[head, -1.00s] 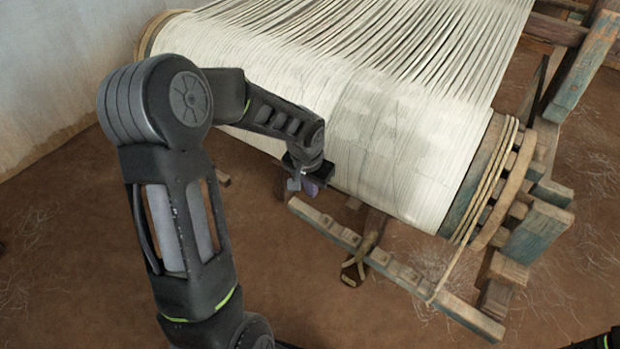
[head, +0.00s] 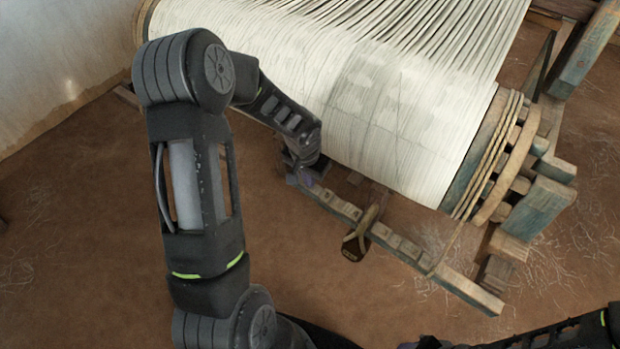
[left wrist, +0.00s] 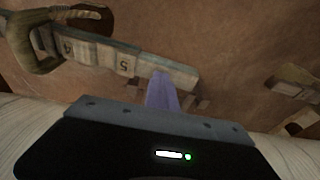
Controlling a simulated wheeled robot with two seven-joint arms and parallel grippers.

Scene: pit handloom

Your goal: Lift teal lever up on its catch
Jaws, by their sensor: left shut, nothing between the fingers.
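The lever I take as the teal one is a long, worn grey-teal notched wooden bar (head: 408,249) below the cloth roller, slanting from upper left to lower right. In the left wrist view its numbered end (left wrist: 125,62) shows the marks 4 and 5. My left gripper (head: 304,181) is shut and empty at the bar's left end. In the left wrist view its purple fingers (left wrist: 161,95) overlap that end; I cannot tell whether they touch. A curved wooden hook (head: 366,222) with a dark tag crosses the bar's middle. My right gripper is out of view.
The pale cloth roller (head: 390,120) is just above and behind my left gripper. Its rope-wound end wheel (head: 497,160) and pegged wooden blocks (head: 540,215) stand at the right. The earth floor (head: 90,260) is clear at left and in front.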

